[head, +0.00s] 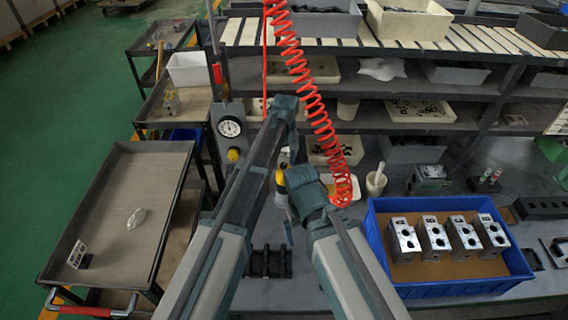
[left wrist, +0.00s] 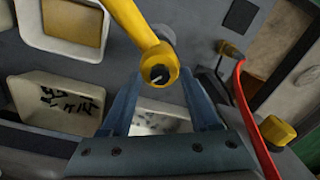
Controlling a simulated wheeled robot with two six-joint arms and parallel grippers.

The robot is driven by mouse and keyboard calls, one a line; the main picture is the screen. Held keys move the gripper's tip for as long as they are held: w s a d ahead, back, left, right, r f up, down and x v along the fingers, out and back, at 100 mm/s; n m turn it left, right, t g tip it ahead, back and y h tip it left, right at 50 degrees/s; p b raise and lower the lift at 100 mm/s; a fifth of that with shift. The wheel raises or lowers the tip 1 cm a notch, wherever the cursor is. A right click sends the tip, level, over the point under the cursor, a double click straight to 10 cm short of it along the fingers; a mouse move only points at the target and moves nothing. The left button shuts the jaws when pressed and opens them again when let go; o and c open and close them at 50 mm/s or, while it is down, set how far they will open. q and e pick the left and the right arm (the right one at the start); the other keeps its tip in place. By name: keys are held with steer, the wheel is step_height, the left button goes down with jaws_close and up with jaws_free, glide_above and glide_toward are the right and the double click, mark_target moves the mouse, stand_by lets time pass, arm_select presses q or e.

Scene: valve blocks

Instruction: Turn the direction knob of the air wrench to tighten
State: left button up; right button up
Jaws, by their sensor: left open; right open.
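The yellow air wrench (head: 281,179) stands upright between my two arms in the head view, partly hidden by them. In the left wrist view its yellow body (left wrist: 133,22) runs down from the top to a round end with a dark knob (left wrist: 160,75) bearing a light mark. My left gripper (head: 293,150) is open, its blue-grey fingers on either side of the knob in the left wrist view; I see no clear contact. My right gripper (head: 287,230) is lower, beside the wrench's lower part, and open; its fingertips are mostly hidden.
A red coiled hose (head: 305,80) hangs close to both grippers. A gauge (head: 230,127) with a yellow knob (head: 233,155) stands to the left. A blue tray (head: 452,287) of metal valve blocks (head: 434,237) lies at right. Shelves with bins (head: 408,20) are behind.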

arm_select(q)
steer(key=shift+c, duration=0.2)
jaws_close()
steer(key=shift+m, duration=0.3)
steer(key=m, duration=0.3)
steer(key=shift+m, duration=0.3)
steer(key=m, duration=0.4)
steer(key=shift+s, duration=0.1)
steer(key=m, duration=0.5)
steer(key=shift+m+t, duration=0.3)
steer(key=shift+m, duration=2)
